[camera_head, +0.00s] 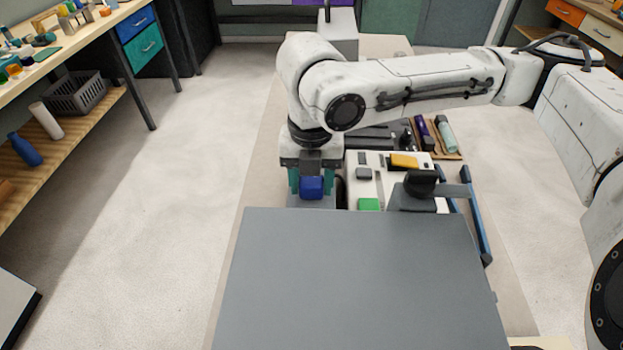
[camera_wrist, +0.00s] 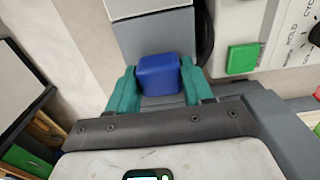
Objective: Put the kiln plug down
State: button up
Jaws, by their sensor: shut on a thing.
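The kiln plug, as I take it, is a blue block (camera_head: 312,188) at the end of my arm. My gripper (camera_head: 311,183) points down, with a teal finger on either side of the block. In the wrist view the blue plug (camera_wrist: 160,73) sits between the two teal fingers of my gripper (camera_wrist: 161,84), which is shut on it. A grey surface (camera_head: 312,203) lies below the plug. I cannot tell whether the plug touches it.
A white control panel (camera_head: 381,189) with green, yellow and grey buttons stands right of my gripper, beside a black knob (camera_head: 421,183). A large grey flat-topped block (camera_head: 350,270) fills the near side. A tray (camera_head: 435,140) with rods lies behind the panel. Open floor lies left.

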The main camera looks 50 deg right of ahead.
aim_at(312, 180)
jog(key=shift+f+b, duration=0.3)
jog(key=shift+f, duration=0.15)
jog(key=shift+f, duration=0.15)
jog(key=o, duration=1.4)
notch_tip(312, 180, up, 13)
jog(key=shift+r+p, duration=0.15)
jog(key=shift+p, duration=0.85)
